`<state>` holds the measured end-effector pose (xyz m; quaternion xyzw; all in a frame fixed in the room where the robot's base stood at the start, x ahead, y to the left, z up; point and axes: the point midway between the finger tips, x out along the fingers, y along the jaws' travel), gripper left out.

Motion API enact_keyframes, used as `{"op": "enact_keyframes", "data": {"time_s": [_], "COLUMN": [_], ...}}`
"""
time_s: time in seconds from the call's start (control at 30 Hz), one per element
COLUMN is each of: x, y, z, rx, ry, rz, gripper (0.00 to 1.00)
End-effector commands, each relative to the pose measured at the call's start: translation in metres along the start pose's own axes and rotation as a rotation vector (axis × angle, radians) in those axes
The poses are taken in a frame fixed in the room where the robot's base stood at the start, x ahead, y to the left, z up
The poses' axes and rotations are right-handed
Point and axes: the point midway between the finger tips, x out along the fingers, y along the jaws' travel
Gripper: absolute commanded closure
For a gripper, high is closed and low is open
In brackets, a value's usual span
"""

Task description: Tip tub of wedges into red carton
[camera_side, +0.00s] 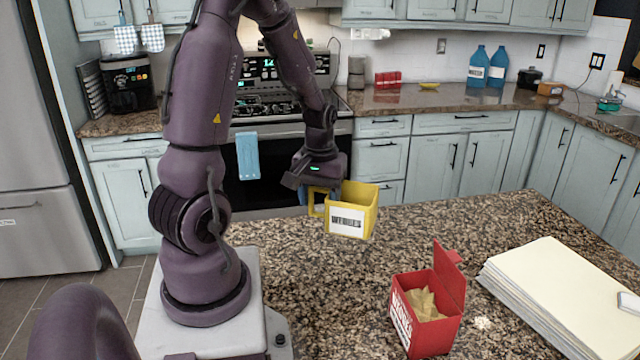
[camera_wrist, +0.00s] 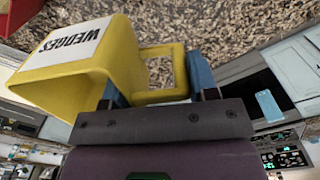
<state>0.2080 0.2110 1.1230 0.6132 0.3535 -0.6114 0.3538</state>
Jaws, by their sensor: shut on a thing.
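The yellow tub (camera_side: 348,212), labelled WEDGES, hangs in the air above the counter, behind and left of the carton. My gripper (camera_side: 312,188) is shut on its handle. In the wrist view the tub (camera_wrist: 75,85) shows on the left, with my gripper's blue fingers (camera_wrist: 155,82) at the handle. The visible part of its inside is bare yellow; its bottom is hidden. The red carton (camera_side: 437,335) stands on the counter with its lid up. Tan wedges (camera_side: 424,304) lie inside it. A red piece (camera_wrist: 16,14) shows at the wrist view's top left corner.
A stack of pale sheets (camera_side: 565,290) lies right of the carton, with a small pale crumb-like patch (camera_side: 483,323) between them. The speckled counter (camera_side: 300,270) is otherwise clear between tub and carton. A stove (camera_side: 270,165) and cabinets stand beyond.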

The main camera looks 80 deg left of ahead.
Motion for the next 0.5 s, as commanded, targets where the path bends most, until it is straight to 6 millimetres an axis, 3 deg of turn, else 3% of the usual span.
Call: {"op": "enact_keyframes", "data": {"time_s": [0.3,0.5], "x": [0.000,0.013], "y": [0.001,0.000], "z": [0.001,0.001], "rx": [0.001,0.001], "ry": [0.000,-0.004], "rz": [-0.001,-0.001], "gripper": [1.00,1.00]}}
